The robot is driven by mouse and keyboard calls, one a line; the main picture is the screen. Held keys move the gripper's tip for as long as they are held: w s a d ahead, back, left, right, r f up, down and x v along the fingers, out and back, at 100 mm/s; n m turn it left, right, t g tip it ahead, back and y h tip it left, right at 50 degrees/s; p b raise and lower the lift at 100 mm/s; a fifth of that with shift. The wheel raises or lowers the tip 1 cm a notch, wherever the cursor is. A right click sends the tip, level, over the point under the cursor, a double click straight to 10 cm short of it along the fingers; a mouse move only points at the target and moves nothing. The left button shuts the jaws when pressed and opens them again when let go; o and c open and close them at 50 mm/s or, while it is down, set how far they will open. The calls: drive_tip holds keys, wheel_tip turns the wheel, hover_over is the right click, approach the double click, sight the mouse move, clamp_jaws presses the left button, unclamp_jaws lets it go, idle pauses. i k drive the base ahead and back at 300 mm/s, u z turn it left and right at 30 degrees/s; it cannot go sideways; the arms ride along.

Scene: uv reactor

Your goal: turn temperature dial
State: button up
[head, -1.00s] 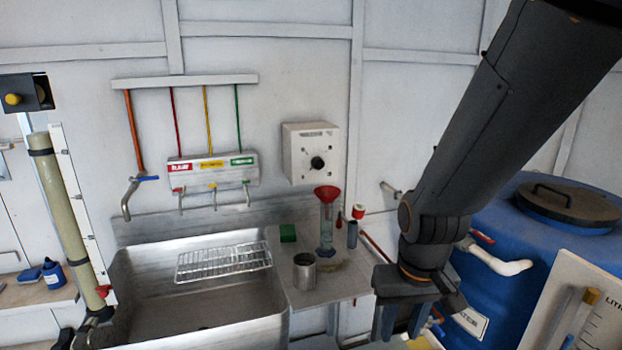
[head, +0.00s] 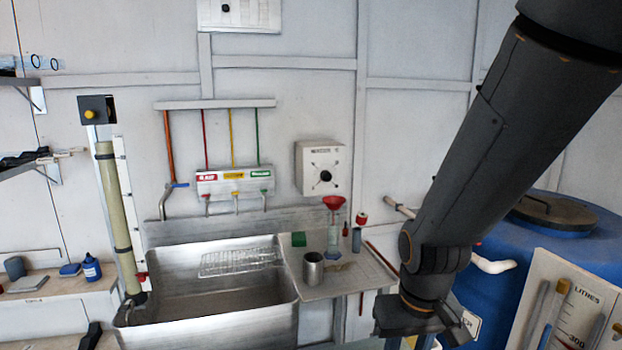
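The temperature dial is a black round knob (head: 325,176) on the front of a white wall box (head: 307,170) with small dark marks around it. The box hangs above the right end of the sink bench. My gripper (head: 408,342) hangs at the lower right, pointing down, well below and to the right of the dial and apart from it. Its fingers are cut off by the bottom edge of the picture, so their opening does not show clearly.
A steel sink (head: 215,300) stands below the dial, with a metal cup (head: 313,269), a red funnel (head: 334,202) on a cylinder and a green block (head: 298,239) on its drainboard. A blue barrel (head: 540,255) stands at the right.

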sight(325, 176)
drive_tip(key=u, duration=0.3)
drive_tip(key=i, duration=1.1)
drive_tip(key=u, duration=0.1)
